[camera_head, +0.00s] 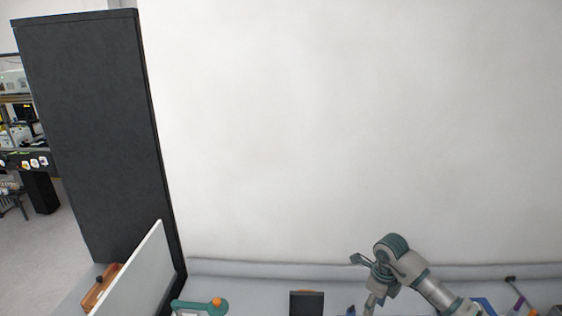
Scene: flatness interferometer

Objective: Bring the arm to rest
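My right arm comes in from the lower right, grey with teal joints, and bends at a teal joint above the bench. My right gripper (367,279) is at its end, pointing left and down. It is small and partly cut off by the bottom edge, so I cannot tell whether its fingers are open or shut. I see nothing held in it. My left arm and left gripper are not in view.
A grey bench (250,268) runs along the bottom below a blank white wall (350,120). A tall black panel (90,130) and a white board (135,275) stand left. A teal device with an orange knob (217,302) and a dark box (306,303) sit on the bench.

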